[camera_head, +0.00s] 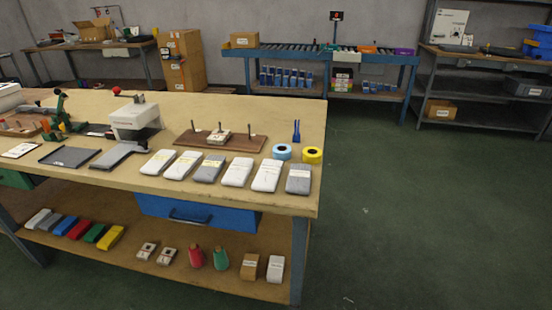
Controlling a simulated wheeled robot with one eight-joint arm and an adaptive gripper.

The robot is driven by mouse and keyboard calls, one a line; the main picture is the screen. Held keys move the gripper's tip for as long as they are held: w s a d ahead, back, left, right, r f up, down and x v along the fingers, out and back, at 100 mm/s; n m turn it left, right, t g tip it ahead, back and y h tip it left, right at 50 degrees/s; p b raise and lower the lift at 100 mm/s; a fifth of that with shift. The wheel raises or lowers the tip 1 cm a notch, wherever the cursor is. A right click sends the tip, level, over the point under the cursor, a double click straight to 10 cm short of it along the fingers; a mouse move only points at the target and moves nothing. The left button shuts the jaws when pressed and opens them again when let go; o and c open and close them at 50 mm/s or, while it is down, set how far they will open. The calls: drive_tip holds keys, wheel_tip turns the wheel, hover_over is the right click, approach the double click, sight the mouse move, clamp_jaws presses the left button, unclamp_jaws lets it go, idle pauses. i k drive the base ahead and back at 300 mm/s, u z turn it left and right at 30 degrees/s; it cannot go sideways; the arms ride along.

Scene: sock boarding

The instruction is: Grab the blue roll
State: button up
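The blue roll (282,152) is a light blue ring of tape with a pale centre. It lies flat on the wooden workbench (230,190), near its right end. A yellow roll (312,155) with a dark centre lies just to its right. A small dark blue upright tool (296,131) stands behind the two rolls. My gripper is not in view.
A row of white and grey folded packs (236,171) lies along the bench's front, close before the rolls. A brown board with pegs (220,137) is left of the blue roll. Green floor (420,220) right of the bench is clear.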

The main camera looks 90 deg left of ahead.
sight(282, 153)
drive_tip(key=u, duration=3.6)
